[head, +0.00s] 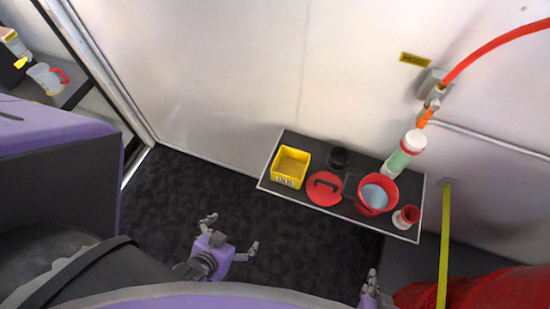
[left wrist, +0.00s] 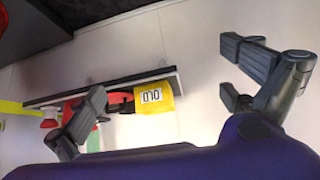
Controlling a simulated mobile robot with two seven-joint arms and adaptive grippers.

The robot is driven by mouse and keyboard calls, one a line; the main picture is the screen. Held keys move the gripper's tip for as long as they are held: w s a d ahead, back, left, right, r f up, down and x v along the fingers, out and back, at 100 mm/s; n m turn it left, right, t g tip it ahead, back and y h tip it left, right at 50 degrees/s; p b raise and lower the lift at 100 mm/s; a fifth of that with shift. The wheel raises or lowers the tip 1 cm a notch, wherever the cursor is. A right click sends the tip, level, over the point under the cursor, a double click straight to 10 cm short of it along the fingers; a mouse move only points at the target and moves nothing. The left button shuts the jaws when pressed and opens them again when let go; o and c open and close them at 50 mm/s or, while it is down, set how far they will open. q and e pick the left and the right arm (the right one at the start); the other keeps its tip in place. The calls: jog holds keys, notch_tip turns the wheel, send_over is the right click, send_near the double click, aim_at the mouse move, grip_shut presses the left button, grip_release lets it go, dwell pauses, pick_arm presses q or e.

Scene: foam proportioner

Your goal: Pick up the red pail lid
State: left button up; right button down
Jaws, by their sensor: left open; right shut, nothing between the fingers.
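The red pail lid (head: 322,197) lies flat on the dark shelf (head: 268,183), with a black handle on top. It sits between the yellow bin (head: 291,166) and the red pail (head: 377,195). My left gripper (head: 231,233) is open and empty, in front of and to the left of the shelf, apart from the lid. In the left wrist view the yellow bin (left wrist: 154,98) shows between the spread fingers, with red parts beside it; I cannot tell which is the lid. My right gripper (head: 369,290) is shut and empty at the bottom edge, partly cut off.
A black round container (head: 339,157) stands behind the lid. A green and white bottle (head: 404,153) and a red cup (head: 406,216) stand at the shelf's right. A yellow strap (head: 445,240) hangs at right. The dark floor left of the shelf is clear.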

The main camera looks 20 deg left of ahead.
pick_arm(q)
jog(key=shift+w, duration=0.15)
pick_arm(e)
jog(key=shift+w+r, duration=0.1)
jog(key=shift+w, duration=0.05)
jog(key=shift+w+a+r, duration=0.1)
jog(key=shift+w+a, duration=0.05)
jog(key=shift+w, duration=0.25)
pick_arm(q)
jog(key=shift+w+r, duration=0.1)
